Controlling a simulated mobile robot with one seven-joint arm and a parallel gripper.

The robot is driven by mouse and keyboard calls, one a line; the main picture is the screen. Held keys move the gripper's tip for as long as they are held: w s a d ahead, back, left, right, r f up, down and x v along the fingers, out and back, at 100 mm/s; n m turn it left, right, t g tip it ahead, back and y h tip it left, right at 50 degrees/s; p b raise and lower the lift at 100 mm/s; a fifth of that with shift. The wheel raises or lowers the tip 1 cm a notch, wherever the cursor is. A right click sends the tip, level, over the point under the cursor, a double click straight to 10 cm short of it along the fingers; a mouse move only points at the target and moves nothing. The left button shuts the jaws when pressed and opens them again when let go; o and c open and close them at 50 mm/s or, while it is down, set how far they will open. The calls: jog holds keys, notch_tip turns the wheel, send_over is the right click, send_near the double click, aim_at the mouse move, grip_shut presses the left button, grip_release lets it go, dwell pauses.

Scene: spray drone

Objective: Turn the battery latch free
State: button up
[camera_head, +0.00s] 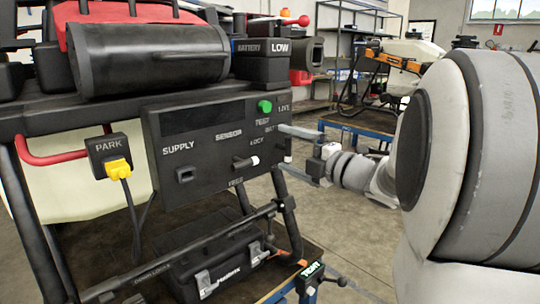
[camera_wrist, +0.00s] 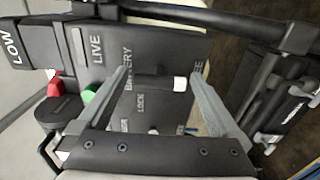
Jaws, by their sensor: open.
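The battery latch (camera_head: 245,162) is a short dark handle with a white tip on the black control panel (camera_head: 205,150). It lies roughly level, tip to the right, below the word LOCK and above the word FREE. My gripper (camera_head: 300,151) is open, to the right of the panel, with its fingers pointing toward it. In the wrist view the latch (camera_wrist: 162,82) shows between the two spread fingers of my gripper (camera_wrist: 160,73), its white tip nearer the right finger. I cannot tell how deep the fingers reach; no contact is visible.
A green button (camera_head: 264,106) sits above the latch. A PARK box (camera_head: 110,150) with a yellow plug (camera_head: 118,168) is at the left. A BATTERY LOW box (camera_head: 263,63) stands on top. Frame bars (camera_head: 285,205) and a black case (camera_head: 215,262) lie below.

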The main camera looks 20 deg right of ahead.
jog(key=p+v, duration=0.2)
jog(key=v, duration=1.5)
jog(key=shift+r, duration=0.1)
